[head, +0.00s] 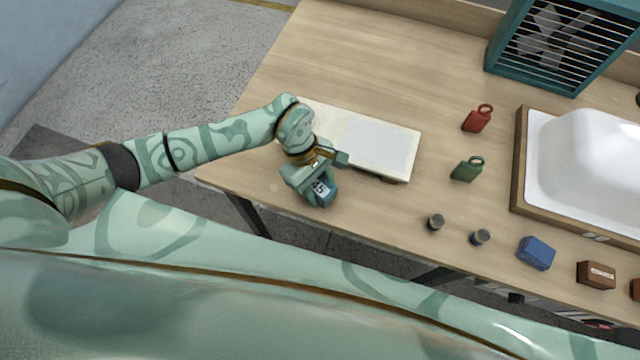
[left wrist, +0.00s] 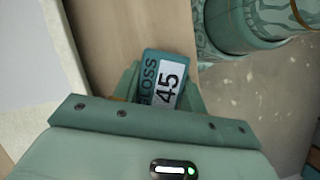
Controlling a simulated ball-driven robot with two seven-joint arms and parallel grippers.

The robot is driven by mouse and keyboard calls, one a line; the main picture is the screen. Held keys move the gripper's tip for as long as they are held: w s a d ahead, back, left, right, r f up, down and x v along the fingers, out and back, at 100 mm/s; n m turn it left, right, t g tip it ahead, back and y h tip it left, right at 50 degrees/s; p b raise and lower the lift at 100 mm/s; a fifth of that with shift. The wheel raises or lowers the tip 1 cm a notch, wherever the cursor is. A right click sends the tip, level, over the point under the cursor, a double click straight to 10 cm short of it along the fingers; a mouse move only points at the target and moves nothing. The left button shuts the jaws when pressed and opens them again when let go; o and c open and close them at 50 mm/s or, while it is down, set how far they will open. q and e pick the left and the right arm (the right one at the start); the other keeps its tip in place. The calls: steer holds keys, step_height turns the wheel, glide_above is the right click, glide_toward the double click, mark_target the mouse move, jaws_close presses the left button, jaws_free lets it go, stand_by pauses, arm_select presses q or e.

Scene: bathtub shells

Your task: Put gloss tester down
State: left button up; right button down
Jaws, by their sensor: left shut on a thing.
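The gloss tester (head: 321,190) is a small dark teal block with a pale display. In the left wrist view the gloss tester (left wrist: 161,80) shows the word GLOSS, partly covered, and the number 45. My left gripper (head: 316,180) is shut on it near the front left edge of the wooden table (head: 350,40). In the left wrist view the jaws of my left gripper (left wrist: 160,90) flank the block. I cannot tell whether its underside touches the table. My right gripper is not in view.
A pale flat board (head: 380,143) lies just behind the gripper. A white tub shell (head: 590,150) sits beyond in a wooden frame.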

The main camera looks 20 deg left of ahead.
arm_select(q)
steer(key=o, duration=0.9)
steer(key=shift+f, duration=0.1)
steer(key=shift+w+a+r, duration=0.1)
steer(key=shift+r, duration=0.25)
steer(key=p+v, duration=0.1)
steer(key=v, duration=1)
steer(key=shift+a+r+p, duration=0.1)
steer(key=shift+r+p, duration=0.2)
